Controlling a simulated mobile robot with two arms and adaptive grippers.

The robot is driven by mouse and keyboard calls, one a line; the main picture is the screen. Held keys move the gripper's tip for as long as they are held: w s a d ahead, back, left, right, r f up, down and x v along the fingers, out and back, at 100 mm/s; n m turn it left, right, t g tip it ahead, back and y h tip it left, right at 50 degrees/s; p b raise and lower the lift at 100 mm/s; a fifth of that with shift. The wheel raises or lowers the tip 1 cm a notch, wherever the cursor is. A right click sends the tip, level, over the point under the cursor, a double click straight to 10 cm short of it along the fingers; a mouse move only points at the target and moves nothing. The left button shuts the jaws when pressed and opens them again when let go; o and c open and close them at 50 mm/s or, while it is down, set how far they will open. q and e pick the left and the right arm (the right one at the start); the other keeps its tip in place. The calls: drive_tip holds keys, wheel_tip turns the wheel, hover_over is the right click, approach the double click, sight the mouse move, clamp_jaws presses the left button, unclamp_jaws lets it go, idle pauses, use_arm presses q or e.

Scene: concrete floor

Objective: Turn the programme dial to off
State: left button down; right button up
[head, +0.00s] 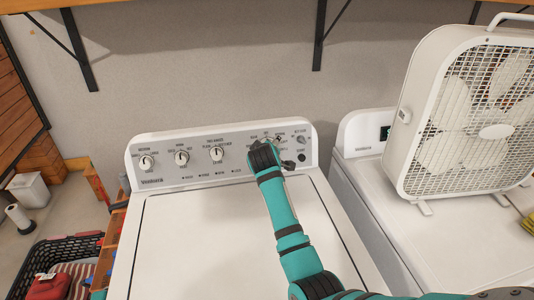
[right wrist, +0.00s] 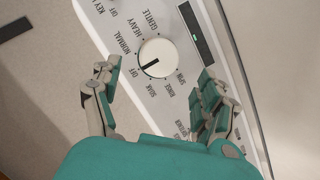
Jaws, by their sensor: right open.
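The programme dial (right wrist: 158,57) is a round white knob on the washer's control panel, seen in the right wrist view. Its black pointer line points to the lower left, at or close to the OFF label (right wrist: 134,73). NORMAL, HEAVY, GENTLE, SOAK, RINSE and SPIN are printed around it. My right gripper (right wrist: 160,70) is open, with one finger on each side of the dial and gaps between fingers and knob. In the head view my right gripper (head: 277,152) is at the panel's right part and hides most of the dial. My left gripper is not in view.
Three other knobs, including the leftmost one (head: 146,162), sit on the panel's left half. A box fan (head: 490,115) stands on the white machine to the right. A dark slot (right wrist: 197,35) lies beside the dial. The washer lid (head: 200,240) is clear.

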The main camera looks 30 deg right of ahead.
drive_tip(key=v, duration=0.6)
idle(0.3)
